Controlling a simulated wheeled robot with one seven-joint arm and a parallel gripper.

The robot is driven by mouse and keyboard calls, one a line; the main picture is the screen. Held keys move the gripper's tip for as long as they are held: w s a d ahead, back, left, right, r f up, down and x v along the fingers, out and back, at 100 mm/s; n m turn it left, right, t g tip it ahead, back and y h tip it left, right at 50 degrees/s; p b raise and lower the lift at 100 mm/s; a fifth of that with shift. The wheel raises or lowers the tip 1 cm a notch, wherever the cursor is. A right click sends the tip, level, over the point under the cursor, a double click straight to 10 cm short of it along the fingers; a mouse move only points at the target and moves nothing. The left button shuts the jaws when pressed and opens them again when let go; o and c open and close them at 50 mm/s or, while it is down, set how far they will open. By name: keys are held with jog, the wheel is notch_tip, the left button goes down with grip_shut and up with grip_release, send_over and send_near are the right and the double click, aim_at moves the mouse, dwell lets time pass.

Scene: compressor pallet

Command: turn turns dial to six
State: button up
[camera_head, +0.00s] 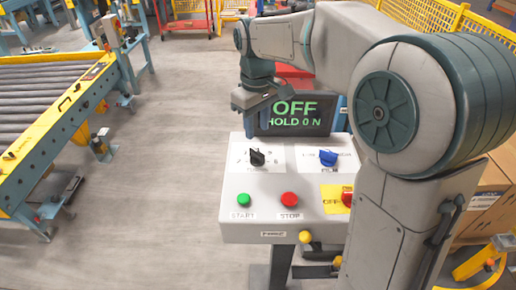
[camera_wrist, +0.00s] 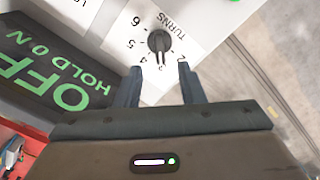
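The black turns dial (camera_head: 256,157) sits on a white plate at the left of the sloped panel top. In the wrist view the dial (camera_wrist: 159,41) lies just beyond the fingertips, beside the printed word TURNS. Numbers ring it, with 6 at upper left. Its white pointer mark appears to point at or near 3. My gripper (camera_wrist: 158,70) is open and empty, its two fingers apart on either side of the dial's line. In the head view my gripper (camera_head: 249,122) hangs above and behind the dial. Whether the fingertips touch the plate is unclear.
A dark display (camera_head: 297,115) reading OFF and HOLD 0 N stands behind the panel. A blue knob (camera_head: 328,158) is right of the dial. A green START button (camera_head: 243,199), a red STOP button (camera_head: 289,199) and a red switch (camera_head: 347,196) sit in front. Rollers (camera_head: 45,95) stand left.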

aim_at(257, 152)
notch_tip(257, 152, down, 8)
jog(key=shift+f, duration=0.15)
dwell(0.3)
grip_shut()
